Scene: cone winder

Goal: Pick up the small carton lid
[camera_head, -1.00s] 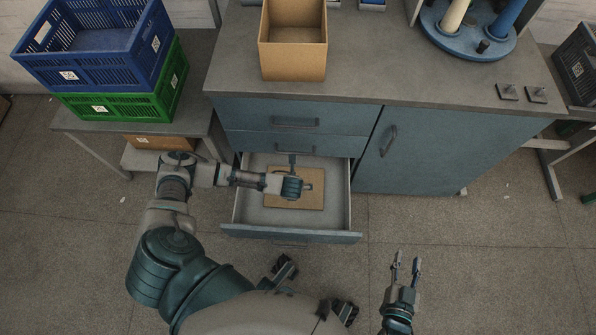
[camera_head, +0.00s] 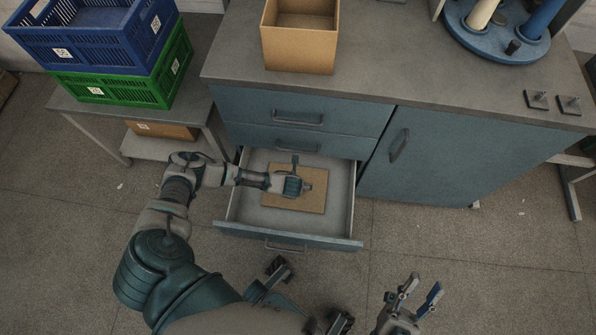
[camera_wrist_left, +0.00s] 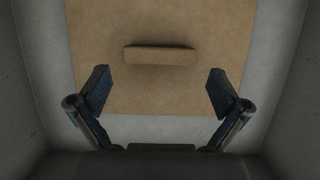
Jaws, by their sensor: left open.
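The small carton lid (camera_head: 310,198) is a flat tan board lying in the open lower drawer (camera_head: 342,215). In the left wrist view the lid (camera_wrist_left: 160,85) has a raised tan bar (camera_wrist_left: 160,56) across its middle. My left gripper (camera_head: 296,186) is inside the drawer, over the lid, and hides part of it. In the left wrist view its two fingers (camera_wrist_left: 158,92) are spread wide, with nothing between them, and the bar lies ahead of the tips. My right gripper (camera_head: 420,290) is at the lower right over the floor, its two fingers apart and empty.
An open cardboard box (camera_head: 299,45) stands on the cabinet top (camera_head: 400,75). Blue (camera_head: 85,40) and green (camera_head: 150,88) crates are stacked on a side table at the left. The drawer walls surround my left gripper. Open floor lies in front of the cabinet.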

